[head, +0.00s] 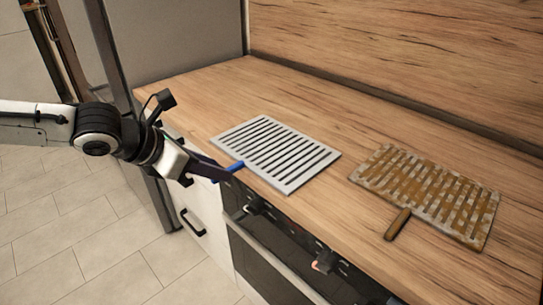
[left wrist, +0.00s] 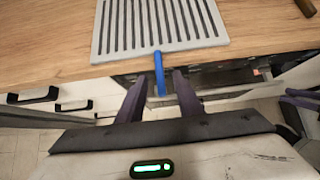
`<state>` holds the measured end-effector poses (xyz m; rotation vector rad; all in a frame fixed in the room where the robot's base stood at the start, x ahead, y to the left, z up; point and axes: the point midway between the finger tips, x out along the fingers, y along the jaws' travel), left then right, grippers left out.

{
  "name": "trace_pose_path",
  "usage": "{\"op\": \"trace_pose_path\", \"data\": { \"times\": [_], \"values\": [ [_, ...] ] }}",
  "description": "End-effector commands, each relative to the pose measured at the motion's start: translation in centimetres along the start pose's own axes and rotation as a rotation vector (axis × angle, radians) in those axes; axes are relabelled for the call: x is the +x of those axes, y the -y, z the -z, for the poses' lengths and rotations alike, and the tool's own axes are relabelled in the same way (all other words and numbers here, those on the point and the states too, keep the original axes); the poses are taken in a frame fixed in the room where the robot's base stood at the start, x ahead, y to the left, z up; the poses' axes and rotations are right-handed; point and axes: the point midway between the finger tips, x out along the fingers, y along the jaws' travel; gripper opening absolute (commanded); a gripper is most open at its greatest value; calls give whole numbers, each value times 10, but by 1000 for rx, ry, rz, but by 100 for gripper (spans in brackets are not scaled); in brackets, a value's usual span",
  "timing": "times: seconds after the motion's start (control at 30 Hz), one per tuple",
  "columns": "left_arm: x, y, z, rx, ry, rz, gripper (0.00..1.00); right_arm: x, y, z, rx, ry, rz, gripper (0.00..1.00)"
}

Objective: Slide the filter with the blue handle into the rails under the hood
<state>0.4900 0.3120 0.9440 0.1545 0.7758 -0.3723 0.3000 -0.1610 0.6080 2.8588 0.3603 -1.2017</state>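The filter with the blue handle (head: 277,152) is a clean grey slotted panel lying flat on the wooden counter. Its blue handle (head: 230,171) sticks out past the counter's front edge; the filter (left wrist: 160,45) also shows in the left wrist view. My left gripper (head: 212,172) is at the handle. In the left wrist view its fingers (left wrist: 160,78) are apart, with the blue handle (left wrist: 159,68) between them and gaps on both sides. Purple finger-like parts at the right edge there look like my right gripper (left wrist: 300,98); their opening is unclear. The hood and rails are out of view.
A dirty, brown-stained filter (head: 428,192) with a brown handle (head: 398,224) lies on the counter to the right. An oven front with knobs (head: 262,207) and a white drawer (head: 200,205) are below the edge. The splashback (head: 420,60) stands behind. Bare counter (head: 340,125) lies around both filters.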

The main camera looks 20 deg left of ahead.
Motion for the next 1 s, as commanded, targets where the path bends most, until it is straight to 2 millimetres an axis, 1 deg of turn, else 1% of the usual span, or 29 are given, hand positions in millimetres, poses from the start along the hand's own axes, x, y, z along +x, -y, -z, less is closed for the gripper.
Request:
{"op": "trace_pose_path", "data": {
  "times": [0.03, 0.13, 0.47, 0.67, 1.0],
  "values": [
    [9, -1, 4, 1, -4, -2, 33, 5, 2, -3, -2, -2, 4, 29],
    [15, 0, 2, 1, -3, 0, 33, 7, 5, -2, -3, -4, 10, 29],
    [16, 0, -1, 0, 1, 1, 33, 6, 6, 2, -2, -10, 10, 29],
    [16, 0, -1, 0, 1, 1, 1, 6, 5, 1, -1, -9, 8, 29],
    [15, 0, -3, 1, 4, 1, 0, 6, 4, 0, 0, -7, 6, 29]
  ]
}}
